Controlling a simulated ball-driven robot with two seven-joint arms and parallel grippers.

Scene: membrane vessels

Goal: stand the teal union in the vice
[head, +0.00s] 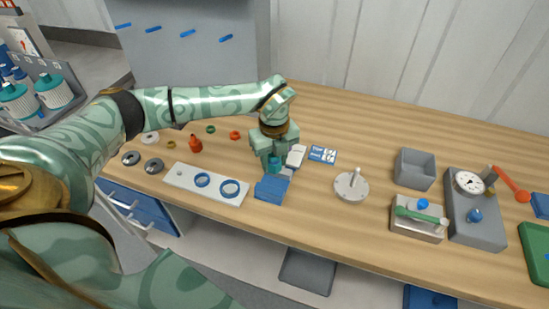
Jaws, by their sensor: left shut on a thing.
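The teal union (274,162) is a small teal piece, partly hidden between the fingers of my left gripper (273,160). The gripper points down and is shut on it. Directly below and just in front is a blue block that looks like the vice (270,189), with grey parts behind it. The union is at or just above the vice's back part; I cannot tell whether they touch. The fingers hide part of the vice. My right gripper is not in view.
A pale plate with blue rings (178,180) lies left of the vice. An orange-red bottle-like piece (195,144) and several small rings lie behind it. A round grey disc with a post (351,187), a grey bin (415,169) and a gauge stand (473,205) are to the right.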

